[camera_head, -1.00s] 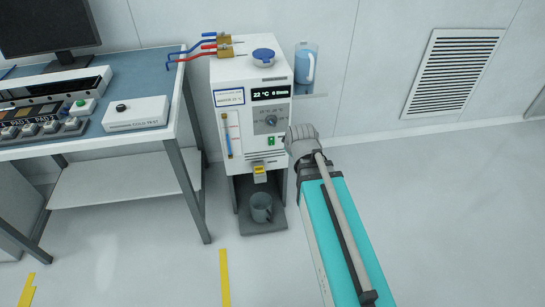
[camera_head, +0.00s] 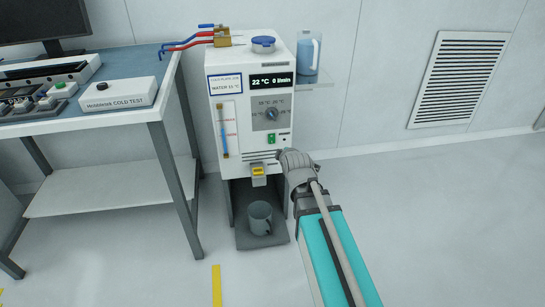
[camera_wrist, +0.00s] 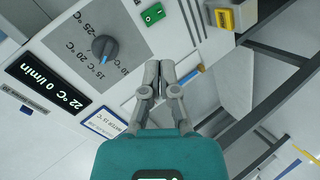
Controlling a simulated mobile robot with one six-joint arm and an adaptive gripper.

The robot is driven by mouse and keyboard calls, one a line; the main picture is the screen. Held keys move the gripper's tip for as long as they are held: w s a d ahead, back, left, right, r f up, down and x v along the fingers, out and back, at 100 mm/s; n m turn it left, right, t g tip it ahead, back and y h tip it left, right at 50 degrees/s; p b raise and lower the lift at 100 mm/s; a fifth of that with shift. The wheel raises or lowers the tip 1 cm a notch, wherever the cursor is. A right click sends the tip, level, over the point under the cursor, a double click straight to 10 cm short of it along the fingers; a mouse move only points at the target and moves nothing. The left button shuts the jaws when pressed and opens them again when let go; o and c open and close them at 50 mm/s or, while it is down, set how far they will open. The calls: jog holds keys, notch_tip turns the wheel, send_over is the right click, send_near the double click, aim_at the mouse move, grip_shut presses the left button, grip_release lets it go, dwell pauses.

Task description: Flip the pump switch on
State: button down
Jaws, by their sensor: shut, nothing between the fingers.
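The chiller unit (camera_head: 236,88) is a white box whose display (camera_head: 271,80) reads 22 °C and 0 l/min. The pump switch is probably the small green rocker (camera_head: 271,139) low on its front, below the grey dial (camera_head: 271,114). In the wrist view the green switch (camera_wrist: 152,14) shows at the top, beyond my fingertips, and the dial (camera_wrist: 104,47) is to their left. My gripper (camera_wrist: 159,64) is shut and empty, apart from the switch. In the head view my gripper (camera_head: 282,156) is by the unit's lower right front edge, right of and below the switch; its fingertips are hard to make out.
A yellow-marked outlet (camera_head: 258,171) sits above a grey mug (camera_head: 260,218) in the unit's lower bay. A bench (camera_head: 115,120) stands close on the left. A jug (camera_head: 308,53) rests on a shelf behind. The floor to the right is clear.

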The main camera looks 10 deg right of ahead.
jog(key=w+a+f+n+t+b, duration=0.1)
jog(key=w+f+n+t+b, duration=0.2)
jog(key=f+b, duration=0.5)
jog(key=n+t+b, duration=0.1)
jog(key=b, duration=0.3)
jog(key=shift+n+b, duration=0.3)
jog(key=shift+b, duration=0.05)
jog(key=shift+w+r, duration=0.15)
jog(key=shift+w, duration=0.05)
